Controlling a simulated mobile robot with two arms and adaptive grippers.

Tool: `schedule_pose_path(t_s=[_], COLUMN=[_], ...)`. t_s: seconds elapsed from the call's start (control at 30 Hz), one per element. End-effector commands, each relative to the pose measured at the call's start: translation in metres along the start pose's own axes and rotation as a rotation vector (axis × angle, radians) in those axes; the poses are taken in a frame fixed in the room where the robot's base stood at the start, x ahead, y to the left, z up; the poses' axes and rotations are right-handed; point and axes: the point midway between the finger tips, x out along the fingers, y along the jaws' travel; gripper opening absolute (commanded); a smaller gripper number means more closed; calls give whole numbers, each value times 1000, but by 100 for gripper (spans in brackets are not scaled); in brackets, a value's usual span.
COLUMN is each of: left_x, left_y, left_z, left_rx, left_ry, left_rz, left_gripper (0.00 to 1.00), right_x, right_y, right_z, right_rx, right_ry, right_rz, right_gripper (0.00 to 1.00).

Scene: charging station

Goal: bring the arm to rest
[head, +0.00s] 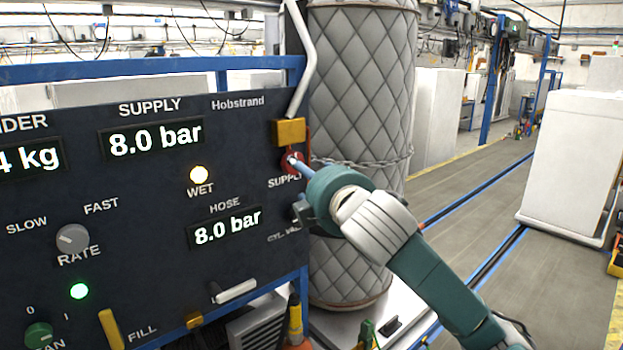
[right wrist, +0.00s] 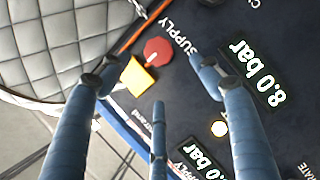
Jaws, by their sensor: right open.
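My right arm (head: 440,275) reaches in from the lower right in the head view, bent toward the control panel (head: 120,260). My right gripper (head: 299,185) is in front of the panel's right edge by the SUPPLY label. In the right wrist view the gripper (right wrist: 153,75) has its blue fingers spread, with nothing between them. The red supply valve knob (head: 285,160) is partly covered by a finger in the head view. In the right wrist view the knob (right wrist: 158,50) shows beyond the fingers; contact cannot be told. My left gripper is not in view.
A yellow block (head: 289,132) sits above the knob, with a pale pipe rising from it. A quilted grey cylinder (head: 362,110) with a chain stands right behind the gripper. SUPPLY and HOSE displays read 8.0 bar. The WET lamp (head: 199,174) is lit. Open floor lies to the right.

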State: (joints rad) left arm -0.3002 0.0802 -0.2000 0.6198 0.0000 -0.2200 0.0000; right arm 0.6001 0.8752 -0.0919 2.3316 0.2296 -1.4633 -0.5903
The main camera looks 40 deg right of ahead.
Motion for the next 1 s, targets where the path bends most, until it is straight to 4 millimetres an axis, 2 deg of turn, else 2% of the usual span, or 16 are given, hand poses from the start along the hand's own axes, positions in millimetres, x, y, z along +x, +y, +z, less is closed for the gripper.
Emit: schedule_pose_path(t_s=[0.2,0.67,0.73,0.77,0.87,0.97,1.0], left_x=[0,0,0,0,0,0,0], left_y=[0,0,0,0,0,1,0], left_z=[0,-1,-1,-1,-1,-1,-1], left_rx=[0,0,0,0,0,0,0], left_ry=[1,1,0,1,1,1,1], left_rz=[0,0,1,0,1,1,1], left_gripper=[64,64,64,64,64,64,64], right_x=[-11,-10,-10,-9,-6,-8,-11], right_y=[-1,-1,-6,-12,-50,-115,-145], right_z=[0,0,0,0,-1,-1,0], right_rx=[-1,-1,4,9,46,116,152], right_ry=[0,0,0,0,-2,-15,-27], right_rz=[-2,-2,-11,-21,-86,-200,-253], right_gripper=[64,64,64,64,64,64,64])
